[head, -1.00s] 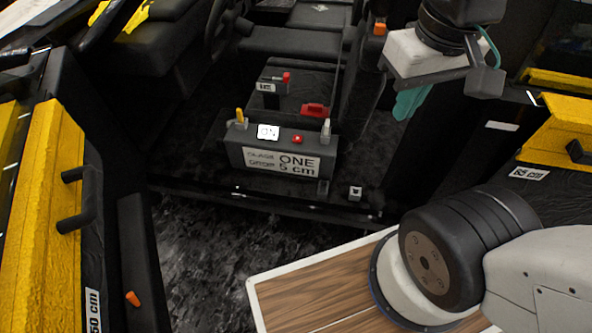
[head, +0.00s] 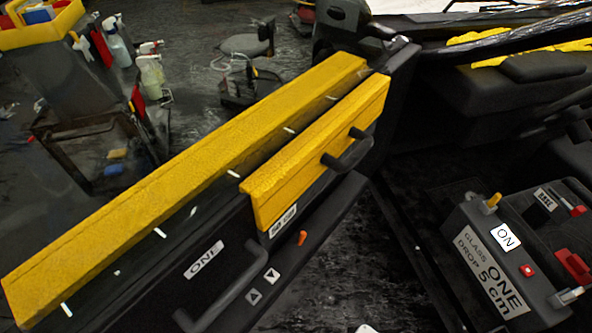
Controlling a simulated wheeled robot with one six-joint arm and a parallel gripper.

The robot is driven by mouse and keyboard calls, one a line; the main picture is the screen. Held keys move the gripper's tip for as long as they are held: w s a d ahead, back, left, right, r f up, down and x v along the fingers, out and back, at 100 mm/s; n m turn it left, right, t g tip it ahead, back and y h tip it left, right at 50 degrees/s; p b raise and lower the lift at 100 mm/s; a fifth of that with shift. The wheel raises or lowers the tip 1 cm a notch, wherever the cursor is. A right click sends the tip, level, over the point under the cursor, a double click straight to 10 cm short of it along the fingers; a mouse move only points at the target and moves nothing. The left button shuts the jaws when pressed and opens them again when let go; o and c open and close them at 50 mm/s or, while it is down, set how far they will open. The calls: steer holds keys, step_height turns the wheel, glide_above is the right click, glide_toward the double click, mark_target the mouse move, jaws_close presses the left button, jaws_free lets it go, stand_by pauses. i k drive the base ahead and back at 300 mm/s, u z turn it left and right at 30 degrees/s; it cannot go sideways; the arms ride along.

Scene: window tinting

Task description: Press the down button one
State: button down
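The door panel with the label ONE (head: 204,260) runs diagonally across the middle of the head view. Below the label and beside the dark door handle (head: 235,290) are two small buttons. One is light with a downward triangle (head: 271,276), and the other is dark with an upward triangle (head: 254,296). Nothing covers either button. My gripper is not in view.
An orange lever (head: 302,237) sits near the buttons. A cart with spray bottles (head: 150,75) stands at the upper left. Dark floor shows between door and box.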

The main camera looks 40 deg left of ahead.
mark_target(253, 296)
steer(key=u, duration=2.7)
steer(key=k, duration=1.3)
steer(key=z, duration=0.8)
steer(key=i, duration=0.5)
steer(key=z, duration=0.05)
